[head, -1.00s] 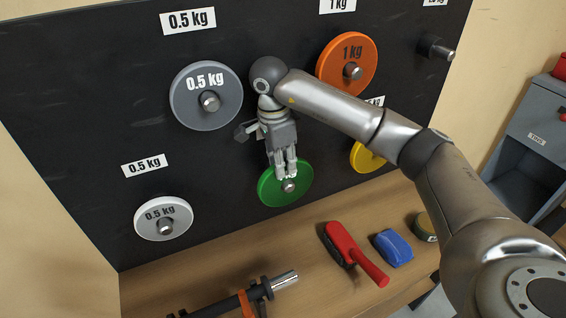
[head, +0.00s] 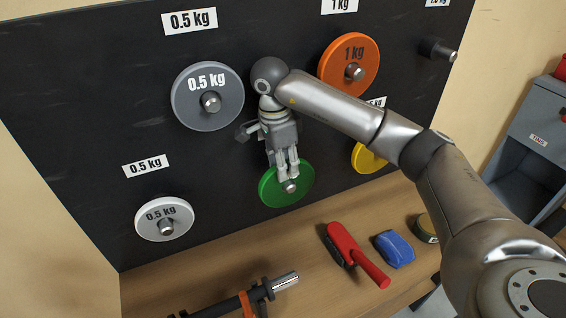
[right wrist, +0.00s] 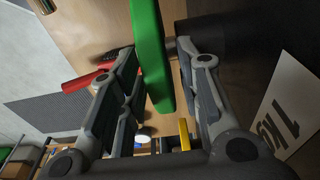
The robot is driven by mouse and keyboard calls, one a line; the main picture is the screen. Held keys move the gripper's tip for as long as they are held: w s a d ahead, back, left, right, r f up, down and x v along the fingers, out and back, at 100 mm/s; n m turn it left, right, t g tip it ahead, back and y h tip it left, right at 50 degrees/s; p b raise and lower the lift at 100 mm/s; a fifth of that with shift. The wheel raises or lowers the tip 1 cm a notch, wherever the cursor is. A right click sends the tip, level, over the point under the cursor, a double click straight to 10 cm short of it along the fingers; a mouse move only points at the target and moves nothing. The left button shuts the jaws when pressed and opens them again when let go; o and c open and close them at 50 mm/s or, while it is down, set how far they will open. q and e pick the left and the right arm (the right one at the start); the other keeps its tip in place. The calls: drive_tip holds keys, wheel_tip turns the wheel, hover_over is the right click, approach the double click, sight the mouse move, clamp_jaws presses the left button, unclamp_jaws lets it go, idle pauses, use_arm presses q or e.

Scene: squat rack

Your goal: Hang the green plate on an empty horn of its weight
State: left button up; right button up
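The green plate (head: 272,187) is upright against the black board, low in the middle. A metal horn end (head: 291,187) shows at its centre, so it appears to hang on that horn. My right gripper (head: 287,173) reaches down from above to the plate's upper part. In the right wrist view the green plate (right wrist: 150,50) stands edge-on between the two fingers. A gap shows on the board side, and the other finger is very close to the plate. A 1 kg label (right wrist: 284,115) is beside the gripper there. My left gripper is out of view.
Other horns hold a grey plate (head: 205,98), a white plate (head: 150,220), an orange plate (head: 335,68) and a yellow plate (head: 364,160). One horn (head: 440,50) at upper right is bare. A red-handled brush (head: 345,247) and a blue object (head: 395,249) lie on the bench.

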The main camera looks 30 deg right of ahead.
drive_tip(key=shift+r, duration=0.2)
drive_tip(key=shift+r+p, duration=0.35)
drive_tip(key=shift+a+r+p, duration=0.2)
drive_tip(key=shift+r+p, duration=0.6)
drive_tip(key=shift+r, duration=0.35)
drive_tip(key=o, duration=0.6)
drive_tip(key=shift+c, duration=0.2)
